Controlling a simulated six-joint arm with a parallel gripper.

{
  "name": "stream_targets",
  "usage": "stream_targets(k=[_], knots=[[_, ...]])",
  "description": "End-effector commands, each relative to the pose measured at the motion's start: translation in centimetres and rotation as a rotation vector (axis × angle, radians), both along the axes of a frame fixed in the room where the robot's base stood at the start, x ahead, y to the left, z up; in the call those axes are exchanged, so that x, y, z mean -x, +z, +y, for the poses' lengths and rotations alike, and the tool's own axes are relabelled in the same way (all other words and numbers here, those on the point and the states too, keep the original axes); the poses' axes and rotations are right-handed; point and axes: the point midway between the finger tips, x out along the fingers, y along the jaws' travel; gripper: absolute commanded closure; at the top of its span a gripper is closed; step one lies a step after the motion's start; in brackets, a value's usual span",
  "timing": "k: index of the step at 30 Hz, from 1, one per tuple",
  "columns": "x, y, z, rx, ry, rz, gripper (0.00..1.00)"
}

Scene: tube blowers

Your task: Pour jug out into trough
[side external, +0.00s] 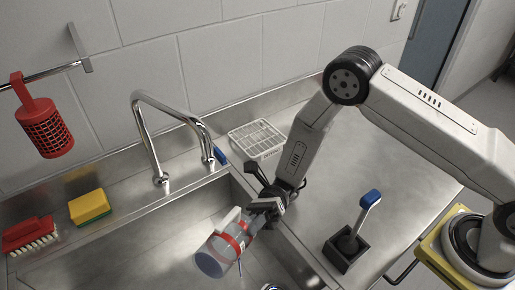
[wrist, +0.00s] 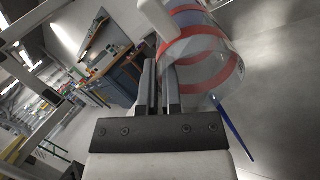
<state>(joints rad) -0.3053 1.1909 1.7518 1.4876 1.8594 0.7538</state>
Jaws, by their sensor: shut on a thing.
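A clear jug (side external: 222,250) with red bands and a white handle is held over the steel sink trough (side external: 140,245), strongly tilted with its round end toward the lower left. My gripper (side external: 268,205) is shut on the jug at the trough's right side. In the wrist view the jug (wrist: 205,50) is at the upper right, beyond the fingers of my gripper (wrist: 162,75). The jug looks clear inside; I cannot tell whether it holds any liquid.
A tap (side external: 150,130) stands behind the trough. A white rack (side external: 257,138) and a blue-handled brush in a black holder (side external: 342,250) are on the right counter. A yellow sponge (side external: 89,207), a red brush (side external: 28,234) and a hanging red basket (side external: 44,127) are at left.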

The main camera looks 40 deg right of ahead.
Motion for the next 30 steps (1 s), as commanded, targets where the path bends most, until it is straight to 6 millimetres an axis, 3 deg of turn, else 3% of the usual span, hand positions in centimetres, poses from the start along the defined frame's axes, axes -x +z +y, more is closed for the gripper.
stream_targets(k=[13, 30], knots=[[-0.1, 0.3, 0.0, 0.025, 0.001, -0.016, 1.00], [0.0, 1.5, 0.0, 0.349, 0.001, -0.178, 1.00]])
